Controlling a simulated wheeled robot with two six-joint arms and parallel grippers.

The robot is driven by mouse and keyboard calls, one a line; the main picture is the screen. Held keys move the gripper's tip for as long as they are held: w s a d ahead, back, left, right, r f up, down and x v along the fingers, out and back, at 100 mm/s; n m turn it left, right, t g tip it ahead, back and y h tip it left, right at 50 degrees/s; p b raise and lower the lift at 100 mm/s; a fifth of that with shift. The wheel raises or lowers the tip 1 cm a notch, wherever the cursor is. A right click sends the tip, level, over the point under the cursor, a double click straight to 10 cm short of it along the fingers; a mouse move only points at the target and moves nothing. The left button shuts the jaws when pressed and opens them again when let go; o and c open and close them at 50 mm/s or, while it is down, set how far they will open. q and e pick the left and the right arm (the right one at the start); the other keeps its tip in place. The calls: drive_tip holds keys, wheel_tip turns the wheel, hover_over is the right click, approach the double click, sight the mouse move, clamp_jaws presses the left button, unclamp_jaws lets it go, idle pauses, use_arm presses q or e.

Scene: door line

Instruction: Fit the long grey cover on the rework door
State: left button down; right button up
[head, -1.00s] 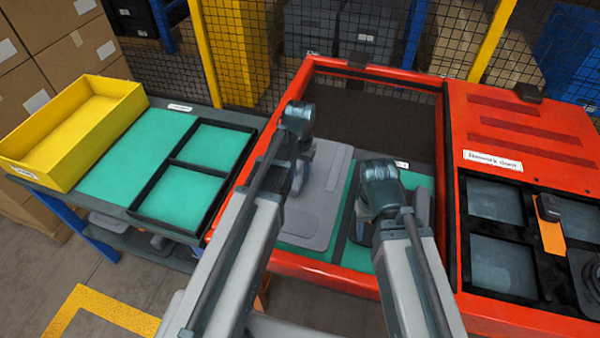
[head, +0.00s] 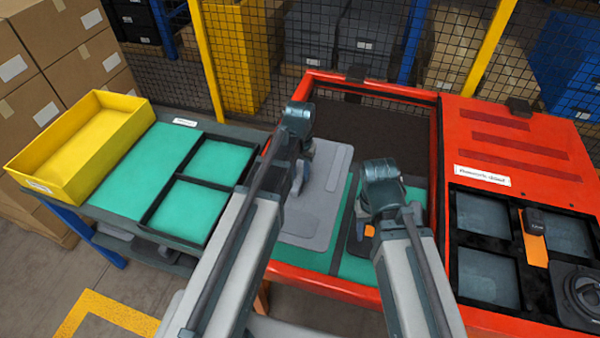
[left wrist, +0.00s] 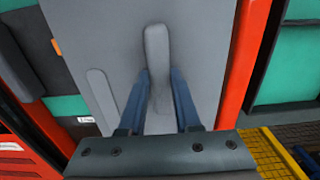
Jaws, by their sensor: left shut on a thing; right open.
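The long grey cover (head: 325,180) is a flat panel with a raised grip and a low rib, lying over the left part of the red-framed bay. My left gripper (head: 298,182) is shut on the grip; the left wrist view shows its blue fingers (left wrist: 160,95) on both sides of it. Whether the cover touches the surface below cannot be told. My right gripper (head: 368,212) is open above a dark part with an orange mark (head: 369,231), partly hiding it. A red panel (head: 510,140) to the right carries a white label (head: 482,175) too blurred to read surely.
A yellow bin (head: 80,150) and green-lined trays (head: 205,180) stand on a bench at left. The red rim (head: 325,285) bounds the bay in front. Dark recesses (head: 485,215) and an orange strip (head: 534,240) lie at right. A mesh fence stands behind.

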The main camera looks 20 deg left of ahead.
sight(300, 175)
use_arm(q)
wheel_tip(300, 175, up, 9)
drive_tip(key=p, duration=0.8)
drive_tip(key=shift+f, duration=0.15)
